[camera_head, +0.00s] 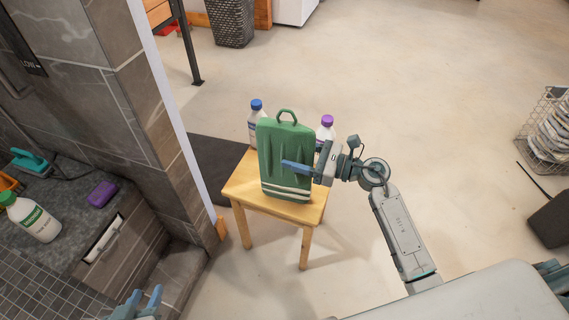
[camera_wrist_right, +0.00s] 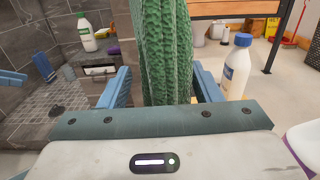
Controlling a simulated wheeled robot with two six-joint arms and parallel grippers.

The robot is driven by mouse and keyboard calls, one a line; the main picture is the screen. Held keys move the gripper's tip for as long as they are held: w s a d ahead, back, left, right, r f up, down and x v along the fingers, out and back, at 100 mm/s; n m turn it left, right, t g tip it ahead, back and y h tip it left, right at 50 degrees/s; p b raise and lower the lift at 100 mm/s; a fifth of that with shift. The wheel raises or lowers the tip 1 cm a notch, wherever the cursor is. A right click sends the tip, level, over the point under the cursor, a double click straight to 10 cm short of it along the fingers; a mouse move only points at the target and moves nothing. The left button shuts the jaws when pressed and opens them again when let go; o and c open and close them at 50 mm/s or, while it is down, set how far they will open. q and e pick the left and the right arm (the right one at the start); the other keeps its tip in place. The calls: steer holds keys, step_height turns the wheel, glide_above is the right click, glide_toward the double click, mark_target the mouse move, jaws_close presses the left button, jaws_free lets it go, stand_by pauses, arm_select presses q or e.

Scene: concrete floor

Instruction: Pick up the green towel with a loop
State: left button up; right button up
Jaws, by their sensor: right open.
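The green towel (camera_head: 281,150) with a loop (camera_head: 287,114) at its top stands upright on a small wooden stool (camera_head: 246,190). It has white stripes near its lower edge. My right gripper (camera_head: 296,167) is at the right side of the towel at mid height, its fingers apart. In the right wrist view the towel (camera_wrist_right: 166,50) shows between the open fingers (camera_wrist_right: 163,88); whether they touch it I cannot tell. The loop is out of that view. My left gripper (camera_head: 140,302) is low at the bottom left, its fingers apart and empty, partly cut off.
A blue-capped bottle (camera_head: 256,122) and a purple-capped bottle (camera_head: 326,130) stand behind the towel. A tiled wall (camera_head: 130,100) and a counter (camera_head: 75,195) with a green-capped bottle (camera_head: 34,217) are at left. A wire basket (camera_head: 548,130) is far right. The middle floor is clear.

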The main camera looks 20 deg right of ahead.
steer(key=shift+w+a, duration=0.2)
steer(key=shift+a, duration=0.15)
arm_select(q)
steer(key=shift+s+f, duration=0.15)
steer(key=shift+s, duration=0.05)
arm_select(e)
jaws_close()
